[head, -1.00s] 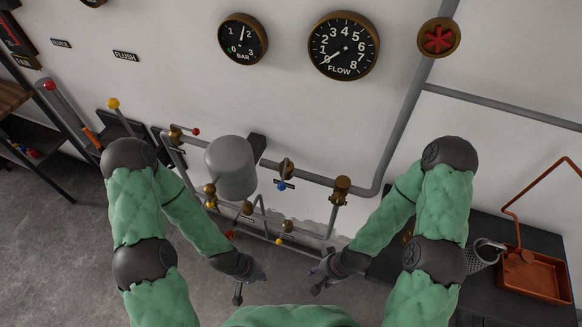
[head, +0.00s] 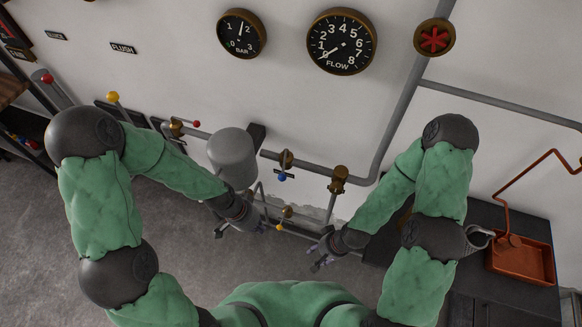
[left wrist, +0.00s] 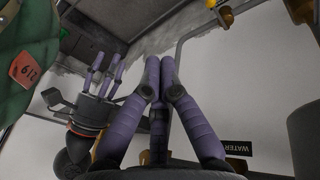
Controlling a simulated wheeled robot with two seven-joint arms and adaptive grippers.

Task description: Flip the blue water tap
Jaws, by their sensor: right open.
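The blue water tap (head: 282,177), a small blue-knobbed lever, hangs below a brass valve (head: 286,160) on the wall pipe, right of the grey tank. My left gripper (head: 258,227) is below and left of it, apart from it. In the left wrist view its purple fingers (left wrist: 159,66) come together at the tips with nothing seen between them. The blue knob cannot be made out there. My right gripper (head: 316,260) is open and empty, lower right of the tap; it also shows in the left wrist view (left wrist: 106,70) with its fingers spread.
A grey tank (head: 232,158) stands just left of the tap. A red-knobbed valve (head: 196,124) is left of the tank, and a second brass fitting (head: 338,180) is to the right. A WATER label (left wrist: 238,148) shows in the left wrist view. A dark bench (head: 480,225) is at right.

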